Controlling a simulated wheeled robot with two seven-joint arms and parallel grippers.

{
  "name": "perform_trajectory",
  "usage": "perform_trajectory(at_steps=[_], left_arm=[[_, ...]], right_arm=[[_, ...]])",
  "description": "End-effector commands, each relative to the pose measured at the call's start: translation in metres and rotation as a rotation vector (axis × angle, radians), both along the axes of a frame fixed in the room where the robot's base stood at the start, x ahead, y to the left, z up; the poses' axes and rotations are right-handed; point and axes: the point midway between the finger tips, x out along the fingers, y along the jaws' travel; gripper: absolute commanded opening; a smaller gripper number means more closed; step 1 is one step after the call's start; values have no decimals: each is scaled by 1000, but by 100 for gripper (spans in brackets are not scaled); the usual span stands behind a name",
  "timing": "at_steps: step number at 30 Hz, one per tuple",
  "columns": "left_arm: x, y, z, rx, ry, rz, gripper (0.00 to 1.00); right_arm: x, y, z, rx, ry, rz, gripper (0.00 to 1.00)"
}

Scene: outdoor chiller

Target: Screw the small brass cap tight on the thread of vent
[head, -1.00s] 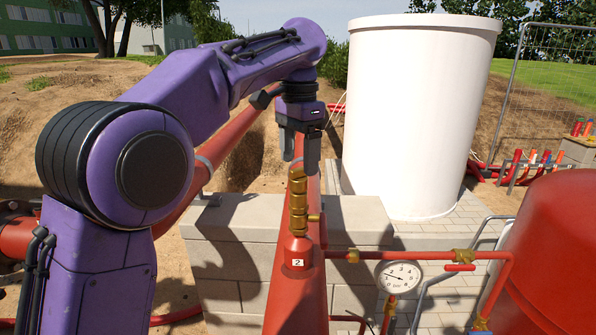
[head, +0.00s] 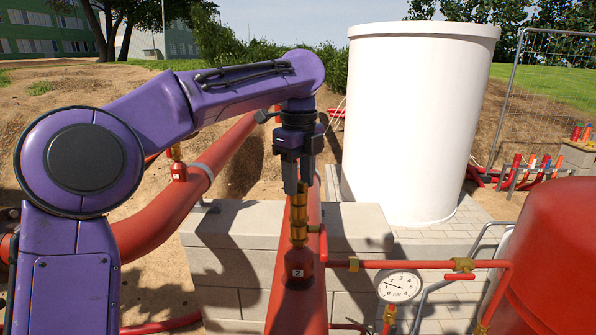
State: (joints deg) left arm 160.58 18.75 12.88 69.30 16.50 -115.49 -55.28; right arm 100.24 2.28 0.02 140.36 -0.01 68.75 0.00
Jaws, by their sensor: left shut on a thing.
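The brass vent (head: 299,214) stands upright on the red pipe in the middle of the head view, above a label reading 2. The small brass cap (head: 302,187) is at its top, partly covered by a finger. My left gripper (head: 297,183) points down from above with its fingers at the cap, shut on it. The cap looks in line with the vent; its thread is hidden, so I cannot tell how far it is screwed on. My right gripper is not in view.
A pressure gauge (head: 399,286) and a thin red pipe (head: 405,264) lie right of the vent. A white tank (head: 420,120) stands behind. A low block wall (head: 232,240) runs under the pipe. Another brass fitting (head: 175,152) is on the left pipe.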

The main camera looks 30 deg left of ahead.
Motion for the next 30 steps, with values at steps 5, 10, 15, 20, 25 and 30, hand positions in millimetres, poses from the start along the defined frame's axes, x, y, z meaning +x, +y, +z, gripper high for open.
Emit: perform_trajectory(at_steps=[5, 10, 15, 20, 25, 30], left_arm=[[-1, 1, -2, -3, -3, -794, 0], [-1, 2, -2, 2, -3, -1488, 0], [-1, 1, -3, 3, 0, -1465, 67], [-1, 1, -2, 3, 0, -1464, 71], [-1, 1, -2, 2, 0, -1463, 96], [-1, 1, -2, 3, 0, -1463, 96]], right_arm=[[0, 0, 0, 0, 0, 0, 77], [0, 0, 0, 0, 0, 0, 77], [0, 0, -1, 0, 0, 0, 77], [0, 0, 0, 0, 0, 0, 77], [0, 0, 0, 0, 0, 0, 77], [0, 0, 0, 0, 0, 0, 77]])
